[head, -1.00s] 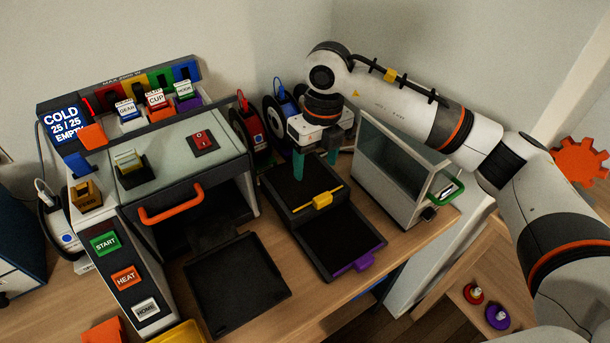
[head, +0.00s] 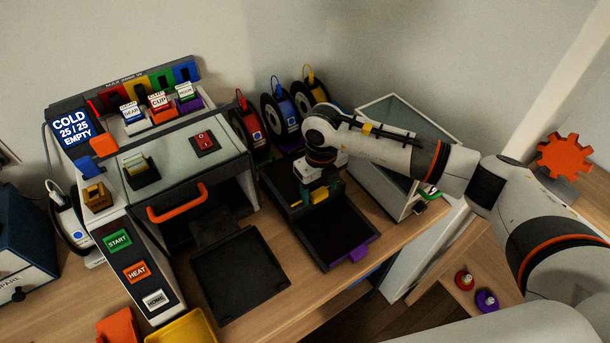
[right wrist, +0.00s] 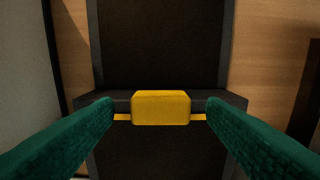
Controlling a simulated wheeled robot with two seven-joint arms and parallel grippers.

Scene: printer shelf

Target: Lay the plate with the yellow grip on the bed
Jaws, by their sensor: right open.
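The dark plate with the yellow grip (head: 320,196) lies in the rear part of a dark rack right of the printer. My right gripper (head: 320,200) is low over it, mostly covering it in the head view. In the right wrist view the yellow grip (right wrist: 160,107) sits between the two green fingers of my right gripper (right wrist: 160,104), with a gap on each side. That gripper is open. The bed appears to be the bare black square slab (head: 238,276) in front of the printer's opening. My left gripper is out of view.
A plate with a purple grip (head: 351,255) lies in front. A clear-sided box (head: 395,170) stands close right of my right gripper. The printer's orange handle (head: 177,205) is above its opening. Spools (head: 280,115) stand behind. A yellow tray (head: 182,328) is at the front.

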